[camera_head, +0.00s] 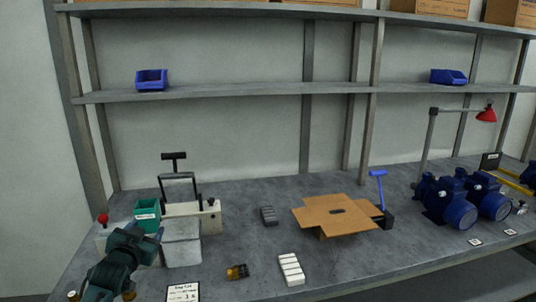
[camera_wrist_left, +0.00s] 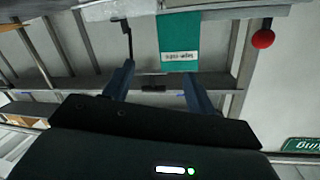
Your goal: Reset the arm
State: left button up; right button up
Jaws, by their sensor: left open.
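My left gripper (camera_head: 142,232) is at the lower left of the bench in the head view, its jaws apart. In the left wrist view its two fingers (camera_wrist_left: 158,86) stand apart with nothing between them. A green bin with a white label (camera_head: 147,213) is just beyond the gripper; it also shows upside down past the fingertips in the left wrist view (camera_wrist_left: 180,35). I cannot tell whether the fingers touch it. My right gripper is in neither view.
A grey box (camera_head: 182,250) stands right beside the gripper, with a red-knobbed device (camera_head: 103,220) to the left. A lever press (camera_head: 207,215) stands behind. An open cardboard box (camera_head: 320,213) is mid-bench. Blue pumps (camera_head: 450,205) stand at right. The front middle holds small parts (camera_head: 291,269).

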pick_arm(q)
jog(key=s+d+f+m+g+h, duration=0.1)
jog(key=s+d+f+g+h, duration=0.1)
jog(key=s+d+f, duration=0.55)
jog(key=s+d+f+g+h, duration=0.1)
jog(key=s+d+f, duration=0.3)
jog(key=s+f, duration=0.55)
jog(key=s+d+f+g, duration=0.1)
jog(key=s+d+f, duration=0.1)
jog(key=s, duration=0.8)
jog(key=s+d+f+n+g+h, duration=0.1)
jog(key=s+d, duration=0.4)
jog(key=s, duration=0.5)
jog(key=shift+f+g+h, duration=0.3)
jog(key=shift+f+g, duration=0.2)
jog(key=shift+f, duration=0.05)
